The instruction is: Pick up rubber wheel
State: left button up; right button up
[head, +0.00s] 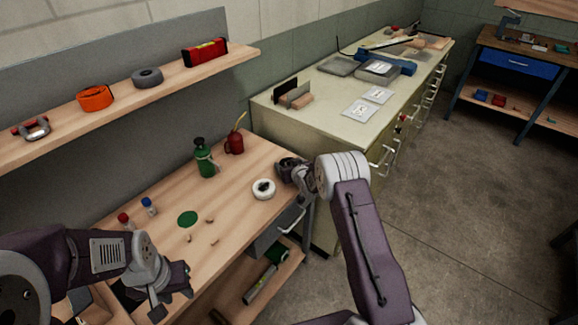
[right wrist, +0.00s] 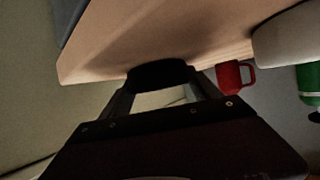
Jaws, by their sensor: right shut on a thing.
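A dark rounded thing, which looks like the rubber wheel (right wrist: 160,74), sits between the fingertips of my right gripper (right wrist: 162,88) in the right wrist view. The gripper is shut on it. In the head view my right gripper (head: 288,172) is at the right end of the workbench, beside the white roll, and the dark wheel is hard to tell apart from the fingers. My left gripper (head: 168,292) is over the bench's front edge at lower left; its jaw opening is unclear.
The wooden workbench (head: 225,200) holds a white roll (head: 264,195), a green bottle (head: 204,160), a red oil can (head: 235,144) and small bottles. A shelf (head: 130,95) runs above it. A cream cabinet (head: 330,118) stands close to the right.

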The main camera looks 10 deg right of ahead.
aim_at(289, 163)
notch_tip(289, 163, up, 4)
jog(key=s+d+r+p, duration=0.2)
jog(key=s+d+r, duration=0.2)
jog(key=d+r, duration=0.3)
jog(key=d, duration=0.4)
jog(key=shift+s, duration=0.15)
